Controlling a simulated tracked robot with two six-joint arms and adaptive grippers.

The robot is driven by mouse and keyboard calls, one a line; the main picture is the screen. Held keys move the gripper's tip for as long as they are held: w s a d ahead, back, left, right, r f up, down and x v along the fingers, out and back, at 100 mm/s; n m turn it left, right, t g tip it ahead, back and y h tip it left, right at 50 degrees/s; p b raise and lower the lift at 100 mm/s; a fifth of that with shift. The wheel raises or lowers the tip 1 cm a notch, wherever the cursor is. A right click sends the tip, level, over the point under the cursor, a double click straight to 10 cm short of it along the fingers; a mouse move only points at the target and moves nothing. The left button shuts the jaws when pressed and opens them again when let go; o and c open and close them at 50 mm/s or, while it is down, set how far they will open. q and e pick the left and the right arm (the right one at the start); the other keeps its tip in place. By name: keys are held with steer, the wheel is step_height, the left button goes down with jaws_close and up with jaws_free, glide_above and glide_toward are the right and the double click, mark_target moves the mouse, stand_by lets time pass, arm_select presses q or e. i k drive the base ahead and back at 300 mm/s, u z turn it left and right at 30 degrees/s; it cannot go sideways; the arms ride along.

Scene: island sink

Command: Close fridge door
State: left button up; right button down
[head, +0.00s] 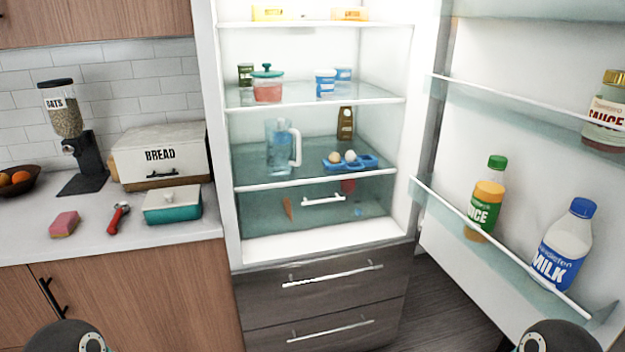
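The fridge (231,190) stands in the middle of the head view with its lit inside in full sight. Its door (520,110) is wide open, swung out to the right, with the inner face and shelves toward me. The door's outer face and handle are hidden. The door shelves hold a juice bottle (485,205), a milk bottle (567,245) and a sauce jar (606,110). Dark rounded parts of my arms show at the bottom left and bottom right edges. Neither gripper is in the picture.
Two dark drawers (320,283) below the fridge are shut. On the left, a counter (110,250) holds a bread box (160,155), an oats dispenser (68,125), a teal dish (173,205), a pink sponge (64,224) and a fruit bowl (18,181). Bare floor (450,305) shows under the door.

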mark_target(521, 79)
steer(key=z, duration=0.7)
steer(key=i, duration=0.15)
steer(key=u, duration=1.35)
steer(key=k, duration=1.65)
steer(key=z, duration=1)
steer(key=i, duration=1)
steer(key=u, duration=0.05)
